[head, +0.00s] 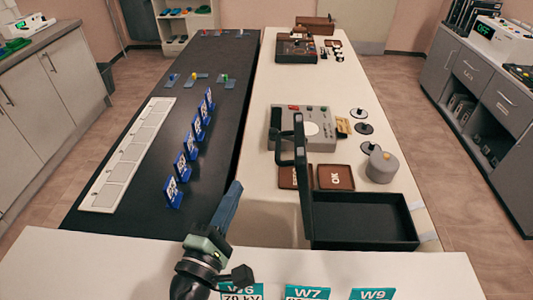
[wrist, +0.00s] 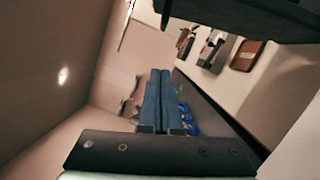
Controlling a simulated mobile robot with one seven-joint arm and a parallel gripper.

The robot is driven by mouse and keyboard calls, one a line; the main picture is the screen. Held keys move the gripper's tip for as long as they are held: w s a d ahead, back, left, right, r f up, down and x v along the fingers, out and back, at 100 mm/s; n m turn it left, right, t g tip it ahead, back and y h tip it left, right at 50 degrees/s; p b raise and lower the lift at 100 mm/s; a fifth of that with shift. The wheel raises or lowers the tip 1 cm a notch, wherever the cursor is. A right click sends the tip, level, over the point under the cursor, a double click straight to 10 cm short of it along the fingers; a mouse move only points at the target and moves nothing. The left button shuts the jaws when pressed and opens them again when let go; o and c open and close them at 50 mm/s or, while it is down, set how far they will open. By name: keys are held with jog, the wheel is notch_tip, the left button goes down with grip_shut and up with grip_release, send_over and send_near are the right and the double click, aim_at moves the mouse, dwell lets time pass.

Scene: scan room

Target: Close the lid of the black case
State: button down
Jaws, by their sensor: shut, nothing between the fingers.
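The black case (head: 365,222) lies at the near right end of the white table, with its open, empty-looking tray facing up. Its lid (head: 304,190) stands upright along the tray's left side, seen nearly edge-on. My gripper (head: 237,184) is left of the lid and apart from it, its long blue fingers shut together and pointing up and away. In the wrist view the shut fingers (wrist: 158,72) hold nothing. A dark panel (wrist: 240,14) crosses the top right of the wrist view; it looks like part of the case's lid.
Brown trays (head: 336,177) lie behind the case, and a grey round container (head: 382,166) stands behind its right side. A grey device (head: 310,125) is further back. Blue cards (head: 184,167) stand on the black table to the left. Teal labels (head: 307,292) stand at the near edge.

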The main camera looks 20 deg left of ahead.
jog(key=w+d+r+p, duration=0.1)
jog(key=w+d+p, duration=0.2)
jog(key=w, duration=0.6)
jog(key=shift+w+d+r+n+p, duration=0.25)
jog(key=shift+w+n+p, duration=0.15)
jog(key=shift+p, duration=0.2)
